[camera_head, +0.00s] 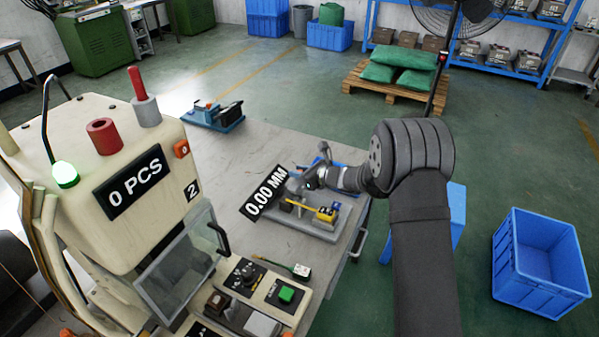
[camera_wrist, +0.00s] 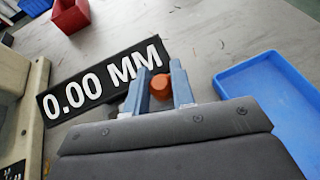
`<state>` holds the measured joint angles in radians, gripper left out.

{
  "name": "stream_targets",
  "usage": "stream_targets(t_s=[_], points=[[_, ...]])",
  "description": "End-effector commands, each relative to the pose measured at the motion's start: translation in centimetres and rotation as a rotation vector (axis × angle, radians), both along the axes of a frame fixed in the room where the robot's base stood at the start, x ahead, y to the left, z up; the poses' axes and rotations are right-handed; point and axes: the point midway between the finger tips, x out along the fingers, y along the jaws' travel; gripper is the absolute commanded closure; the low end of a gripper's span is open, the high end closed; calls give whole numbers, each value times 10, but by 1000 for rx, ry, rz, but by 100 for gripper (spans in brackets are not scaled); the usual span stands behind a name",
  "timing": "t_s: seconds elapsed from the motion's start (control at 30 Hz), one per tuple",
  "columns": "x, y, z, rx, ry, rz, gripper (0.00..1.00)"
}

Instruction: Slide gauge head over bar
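My gripper (camera_head: 300,186) is low over the grey fixture plate (camera_head: 312,226) on the bench, beside the black 0.00 MM display (camera_head: 264,194). In the wrist view its two blue-grey fingers (camera_wrist: 161,84) stand apart, with an orange-red rounded part (camera_wrist: 160,85) between or just beyond them. Whether they touch that part is unclear. The display also shows in the wrist view (camera_wrist: 103,80), behind the left finger.
A blue tray (camera_wrist: 262,85) lies right of the fingers in the wrist view. A red bin (camera_wrist: 78,14) is at the upper left. The moulding machine (camera_head: 120,180) stands left of the bench. A blue-based device (camera_head: 213,116) is at the back. Bare bench lies between.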

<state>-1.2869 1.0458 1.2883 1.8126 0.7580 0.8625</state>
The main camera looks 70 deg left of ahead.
Motion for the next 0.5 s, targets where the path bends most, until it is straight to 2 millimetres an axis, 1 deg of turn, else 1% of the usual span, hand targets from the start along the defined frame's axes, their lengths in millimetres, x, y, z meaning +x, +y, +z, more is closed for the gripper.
stream_targets(t_s=[0.23, 0.5], points=[[-2, -2, 0, 0, 0, 1, 100], [-28, -28, 0, -1, 2, 1, 100]])
